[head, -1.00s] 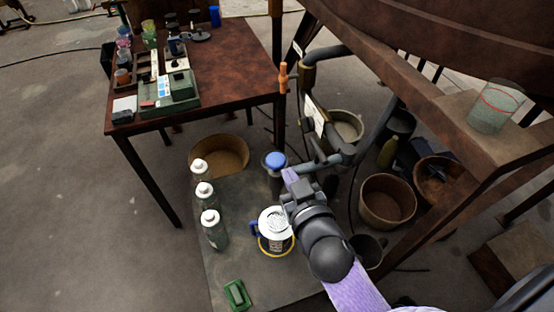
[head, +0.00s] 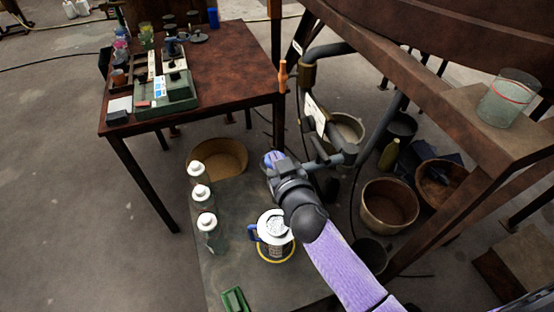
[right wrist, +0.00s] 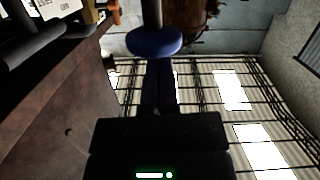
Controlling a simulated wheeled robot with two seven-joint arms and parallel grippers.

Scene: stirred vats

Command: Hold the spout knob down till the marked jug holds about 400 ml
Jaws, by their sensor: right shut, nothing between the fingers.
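The blue spout knob (head: 271,156) is partly hidden behind my right gripper (head: 277,168) in the head view. In the right wrist view the knob (right wrist: 155,42) is a round blue disc on a grey stem. The shut fingers (right wrist: 158,64) point at its face, at or very near it; I cannot tell whether they touch or press. A jug (head: 273,229) with a blue handle and a white top stands on a yellow ring, just in front of the spout. Its marks and liquid level cannot be read. My left gripper is out of view.
Several white-capped bottles (head: 207,222) stand left of the jug, and a green object (head: 234,299) lies in front. A brown table (head: 220,70) is at the back left. A clear vessel with a red line (head: 508,97) sits on a ledge at right. Tubs (head: 388,204) stand below.

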